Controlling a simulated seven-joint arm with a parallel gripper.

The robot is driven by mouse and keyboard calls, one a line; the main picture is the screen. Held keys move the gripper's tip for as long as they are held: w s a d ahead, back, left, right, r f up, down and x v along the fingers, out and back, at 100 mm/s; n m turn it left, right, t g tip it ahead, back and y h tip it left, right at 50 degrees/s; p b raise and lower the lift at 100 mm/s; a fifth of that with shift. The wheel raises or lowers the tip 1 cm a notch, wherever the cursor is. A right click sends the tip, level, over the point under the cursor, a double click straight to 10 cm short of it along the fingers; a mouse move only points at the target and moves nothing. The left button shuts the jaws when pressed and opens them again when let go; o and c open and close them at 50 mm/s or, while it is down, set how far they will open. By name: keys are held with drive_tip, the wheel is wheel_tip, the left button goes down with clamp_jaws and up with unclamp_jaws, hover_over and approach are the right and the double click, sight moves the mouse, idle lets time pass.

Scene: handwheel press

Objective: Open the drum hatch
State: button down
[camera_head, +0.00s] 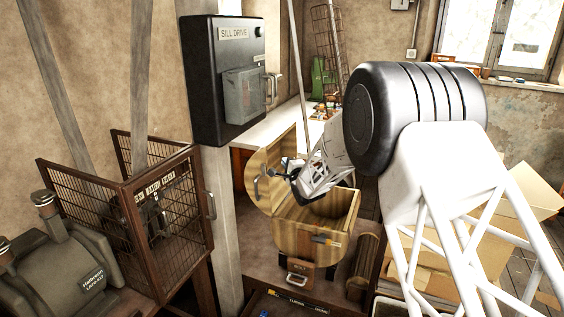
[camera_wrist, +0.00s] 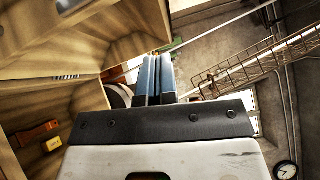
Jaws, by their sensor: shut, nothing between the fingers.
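The wooden drum (camera_head: 292,236) stands in the middle of the head view, its top open. Wooden surfaces of the drum and hatch fill the left of that view, with a brown fitting (camera_wrist: 35,133) below.
A black "SILL DRIVE" box (camera_head: 222,75) hangs on the post behind left. A mesh cage (camera_head: 120,220) and a grey machine (camera_head: 62,268) stand left. A white-topped bench (camera_head: 262,134) is behind the drum. Cardboard boxes (camera_head: 530,190) lie right.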

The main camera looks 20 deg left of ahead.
drive_tip(key=r+v, duration=0.1)
drive_tip(key=v, duration=0.7)
drive_tip(key=shift+d+r, duration=0.1)
idle(0.5)
drive_tip(key=d+f+n+h, duration=0.1)
drive_tip(key=d+f+h, duration=0.2)
drive_tip(key=d, duration=0.4)
drive_tip(key=d+f+h, duration=0.2)
drive_tip(key=d+h, duration=0.2)
drive_tip(key=d, duration=0.3)
drive_tip(key=s+d+r+n+g+h, duration=0.2)
drive_tip(key=s+d+r, duration=0.3)
drive_tip(key=s+d, duration=0.3)
drive_tip(key=s+d+r+n+g+h, duration=0.15)
drive_tip(key=s+d+r, duration=0.4)
drive_tip(key=d, duration=0.55)
drive_tip(key=s+d+r+n+g+h, duration=0.1)
drive_tip(key=s+d, duration=0.4)
drive_tip(key=s, duration=0.8)
drive_tip(key=s+d+r+n+g+h, duration=0.1)
drive_tip(key=s+d+g, duration=0.3)
drive_tip(key=s, duration=1)
drive_tip(key=s+d+r+n+g+h, duration=0.1)
drive_tip(key=s+d+r+n+g, duration=0.1)
drive_tip(key=s+d, duration=0.6)
drive_tip(key=s+n, duration=0.1)
drive_tip(key=s, duration=0.4)
drive_tip(key=shift+s+n, duration=0.3)
drive_tip(key=shift+n, duration=0.05)
